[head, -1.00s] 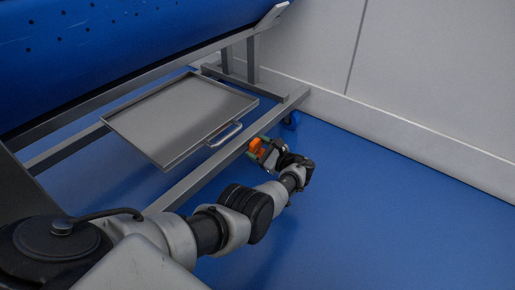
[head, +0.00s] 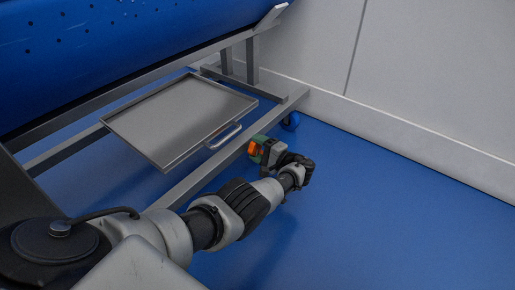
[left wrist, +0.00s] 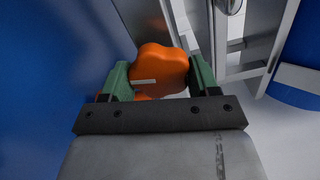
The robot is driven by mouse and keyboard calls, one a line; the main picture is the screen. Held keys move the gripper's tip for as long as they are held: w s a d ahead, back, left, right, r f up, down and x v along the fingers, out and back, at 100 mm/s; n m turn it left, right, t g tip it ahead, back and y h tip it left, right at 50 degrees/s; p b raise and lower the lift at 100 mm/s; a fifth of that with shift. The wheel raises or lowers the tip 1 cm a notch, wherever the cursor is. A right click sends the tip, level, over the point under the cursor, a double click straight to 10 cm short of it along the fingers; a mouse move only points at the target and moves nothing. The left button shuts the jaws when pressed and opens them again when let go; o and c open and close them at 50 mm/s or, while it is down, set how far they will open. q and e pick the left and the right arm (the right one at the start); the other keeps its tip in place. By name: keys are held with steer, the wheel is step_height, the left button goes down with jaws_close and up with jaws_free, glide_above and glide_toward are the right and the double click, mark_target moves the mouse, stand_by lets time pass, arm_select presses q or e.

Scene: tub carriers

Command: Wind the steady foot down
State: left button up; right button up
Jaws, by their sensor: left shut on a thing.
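An orange lobed knob (head: 253,147) sits beside the lower rail of the cart frame; I take it as the hand knob of the steady foot. In the left wrist view the knob (left wrist: 158,66) shows a pale line mark on its face. My left gripper (head: 259,150) is shut on the knob, with its green fingers (left wrist: 160,82) on either side of it. The foot and its screw are hidden from both views. My right gripper is not in view.
The cart's grey lower rail (head: 205,175) runs close beside my left arm. A grey tray (head: 218,136) with a handle hangs above it. The blue floor to the right is free up to the wall.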

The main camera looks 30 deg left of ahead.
arm_select(q)
steer(key=n, duration=0.6)
steer(key=shift+s+d+n, duration=0.1)
steer(key=shift+n, duration=0.3)
stand_by(0.3)
steer(key=o, duration=0.9)
steer(key=shift+r, duration=0.1)
steer(key=d, duration=1)
steer(key=shift+s+d, duration=0.35)
steer(key=shift+s, duration=0.05)
